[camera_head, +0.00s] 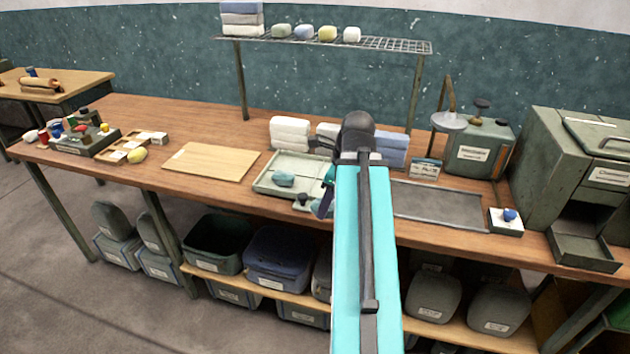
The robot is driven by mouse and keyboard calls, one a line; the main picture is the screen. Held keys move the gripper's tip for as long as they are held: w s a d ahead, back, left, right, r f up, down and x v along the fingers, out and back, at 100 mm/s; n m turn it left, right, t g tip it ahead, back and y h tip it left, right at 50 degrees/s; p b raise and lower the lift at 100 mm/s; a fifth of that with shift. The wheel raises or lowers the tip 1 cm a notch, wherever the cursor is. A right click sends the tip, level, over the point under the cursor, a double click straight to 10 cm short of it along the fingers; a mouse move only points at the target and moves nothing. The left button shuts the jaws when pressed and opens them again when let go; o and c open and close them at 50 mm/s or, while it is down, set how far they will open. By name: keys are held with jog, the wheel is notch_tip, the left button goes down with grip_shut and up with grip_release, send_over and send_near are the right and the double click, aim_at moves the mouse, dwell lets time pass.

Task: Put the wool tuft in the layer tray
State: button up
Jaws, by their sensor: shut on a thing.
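My gripper (322,207) is at the front edge of the workbench, mostly hidden behind my own teal arm. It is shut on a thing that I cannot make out. Just left of it is a shallow pale green tray (262,186), which may be the layer tray. A rounded teal lump (284,179) lies in that tray, apart from my gripper; I cannot tell whether it is a wool tuft. A small dark thing (303,198) sits at the tray's front right, close to my gripper.
A wooden board (211,162) lies left of the tray. A flat grey tray (438,205) and a small white holder (506,229) with a blue ball (510,215) are to the right. White folded stacks (290,132) stand behind. A wire shelf (385,43) overhangs the back.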

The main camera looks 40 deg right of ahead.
jog(key=shift+w+d+r+p, duration=0.15)
jog(key=shift+p, duration=0.3)
jog(key=shift+w+d+p, duration=0.15)
jog(key=shift+d+p, duration=0.1)
jog(key=shift+p, duration=0.45)
jog(key=shift+w+d+f+p, duration=0.3)
jog(key=shift+w+d+p, duration=0.9)
jog(key=shift+d, duration=0.8)
jog(key=shift+w+d+f+p, duration=0.25)
jog(key=shift+w+d+p, duration=1)
jog(key=shift+d, duration=0.75)
jog(key=shift+w+d+f+p, duration=0.3)
jog(key=shift+w+d+p, duration=0.9)
jog(key=shift+d, duration=0.8)
jog(key=shift+w, duration=0.1)
jog(key=shift+w+d, duration=0.2)
jog(key=shift+d, duration=0.2)
jog(key=shift+f+p, duration=0.8)
jog(key=shift+f, duration=1)
jog(key=shift+f, duration=0.15)
